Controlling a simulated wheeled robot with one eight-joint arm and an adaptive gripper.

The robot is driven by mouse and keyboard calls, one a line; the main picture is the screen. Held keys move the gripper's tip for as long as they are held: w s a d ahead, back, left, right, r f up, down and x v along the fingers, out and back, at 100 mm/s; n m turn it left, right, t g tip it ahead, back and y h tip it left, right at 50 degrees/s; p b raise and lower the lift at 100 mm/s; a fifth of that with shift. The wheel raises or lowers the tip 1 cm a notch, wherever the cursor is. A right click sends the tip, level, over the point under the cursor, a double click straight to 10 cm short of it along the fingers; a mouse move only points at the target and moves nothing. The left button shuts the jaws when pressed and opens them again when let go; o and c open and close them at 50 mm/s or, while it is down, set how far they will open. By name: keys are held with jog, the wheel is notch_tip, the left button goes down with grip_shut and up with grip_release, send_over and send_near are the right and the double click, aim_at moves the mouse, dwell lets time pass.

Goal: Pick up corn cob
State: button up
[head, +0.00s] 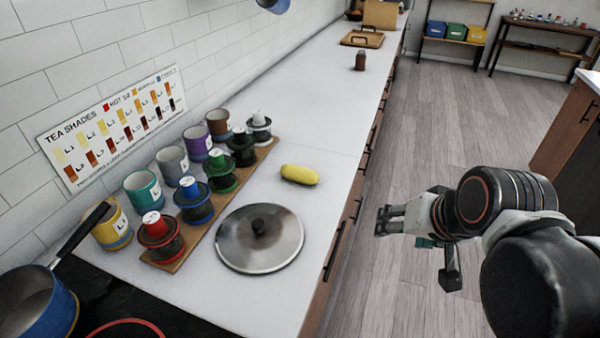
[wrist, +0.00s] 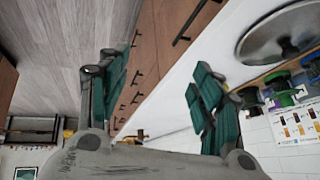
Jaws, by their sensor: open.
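The yellow corn cob (head: 299,175) lies on the white counter, just beyond the round metal lid and right of the wooden board of jars. My gripper (head: 384,220) is out over the floor, to the right of the counter edge and apart from the corn cob. In the wrist view my gripper (wrist: 155,95) shows two green-padded fingers spread wide with nothing between them.
The metal lid (head: 260,239) lies near the counter edge; it also shows in the wrist view (wrist: 280,32). Jars with coloured lids stand on a wooden board (head: 172,262), with several mugs behind. A blue pan (head: 38,300) is at lower left.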

jog(key=w+a+m+y+p, duration=0.2)
jog(key=w+a+m+y, duration=0.1)
jog(key=w+m, duration=0.3)
jog(key=m+g+y+p, duration=0.1)
jog(key=m+y+p, duration=0.3)
jog(key=m+y, duration=0.75)
send_near(312, 172)
jog(key=a+h, duration=0.1)
jog(key=a, duration=0.1)
jog(key=w+a+m+h+b, duration=0.1)
jog(key=a, duration=0.1)
jog(key=w+a+m+h, duration=0.1)
jog(key=a, duration=0.1)
jog(key=shift+w+a+r+m, duration=0.1)
jog(key=shift+a+r+m, duration=0.05)
jog(key=shift+m, duration=0.1)
jog(key=b+x, duration=0.1)
jog(key=x, duration=0.1)
jog(key=b+x, duration=0.1)
jog(key=x, duration=0.2)
jog(key=shift+f+b, duration=0.3)
jog(key=shift+r, duration=0.1)
jog(key=c, duration=1.3)
